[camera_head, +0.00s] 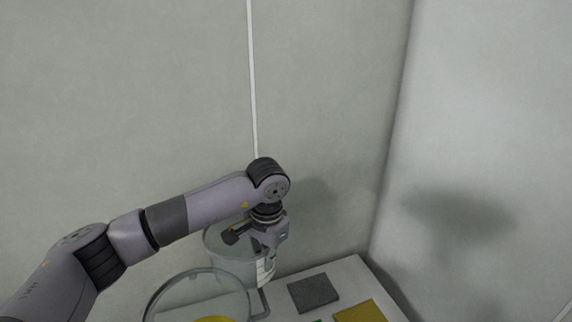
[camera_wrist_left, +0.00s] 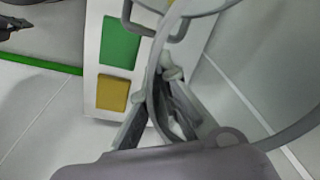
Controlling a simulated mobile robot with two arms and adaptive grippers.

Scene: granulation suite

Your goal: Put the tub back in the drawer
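A clear, pale round tub (camera_head: 238,268) with a white label stands against the back wall, partly hidden by my arm. My left gripper (camera_head: 252,238) is over its rim, pointing down. In the left wrist view the tub's curved pale rim (camera_wrist_left: 152,85) passes between the two fingers of the left gripper (camera_wrist_left: 156,88). The fingers lean in towards it, but whether they press on it I cannot tell. No drawer can be made out. My right gripper is not identifiable in the head view.
A white worktop (camera_head: 345,270) carries a dark pad (camera_head: 313,292) and a yellow pad (camera_head: 360,313). A round clear rim (camera_head: 165,286) with yellow beneath stands in front of the tub, beside a grey handle (camera_head: 262,306). Walls close off the back and right.

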